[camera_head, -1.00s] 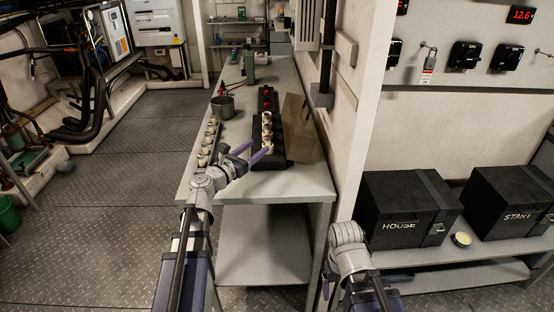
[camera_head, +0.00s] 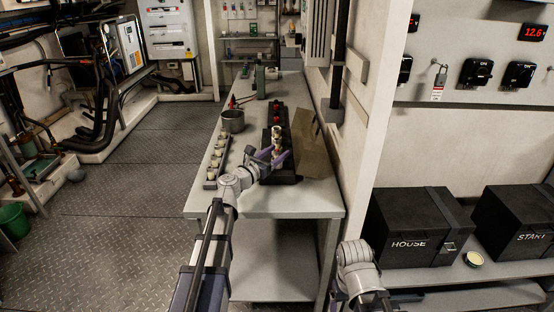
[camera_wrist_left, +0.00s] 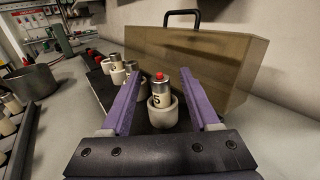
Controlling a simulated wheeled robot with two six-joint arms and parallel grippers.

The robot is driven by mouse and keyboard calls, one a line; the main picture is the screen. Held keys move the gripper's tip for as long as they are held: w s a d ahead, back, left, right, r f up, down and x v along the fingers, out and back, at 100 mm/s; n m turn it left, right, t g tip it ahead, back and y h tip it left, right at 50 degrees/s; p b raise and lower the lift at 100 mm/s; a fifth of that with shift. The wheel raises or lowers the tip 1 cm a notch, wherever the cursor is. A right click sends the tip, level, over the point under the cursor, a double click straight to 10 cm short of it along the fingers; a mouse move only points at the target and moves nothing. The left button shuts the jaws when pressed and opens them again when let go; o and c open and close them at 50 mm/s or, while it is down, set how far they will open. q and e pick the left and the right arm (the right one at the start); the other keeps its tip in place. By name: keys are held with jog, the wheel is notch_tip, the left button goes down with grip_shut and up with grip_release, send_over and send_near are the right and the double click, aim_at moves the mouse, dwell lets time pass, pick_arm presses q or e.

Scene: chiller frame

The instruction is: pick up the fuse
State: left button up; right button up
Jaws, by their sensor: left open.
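A fuse (camera_wrist_left: 160,88) with a cream body, metal band and red tip stands upright in a pale round cup (camera_wrist_left: 163,112) on a black block. It shows in the left wrist view between the two purple fingers of my left gripper (camera_wrist_left: 165,98). The fingers are apart, one on each side, and do not visibly touch it. In the head view my left gripper (camera_head: 271,158) is over the near part of the black block (camera_head: 289,179). More fuses (camera_wrist_left: 116,70) stand in cups farther along the block. My right gripper is not visible; only its arm shows at the bottom.
A rack of pale cups (camera_head: 211,172) stands along the bench's left side, with a metal pot (camera_head: 233,121) behind it. A brown case (camera_head: 315,152) with a black handle stands close to the block's right. The bench front (camera_head: 300,205) is clear.

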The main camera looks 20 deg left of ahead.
pick_arm(q)
jog(key=shift+w, duration=0.15)
jog(key=shift+c, duration=0.2)
jog(key=shift+d, duration=0.1)
grip_shut()
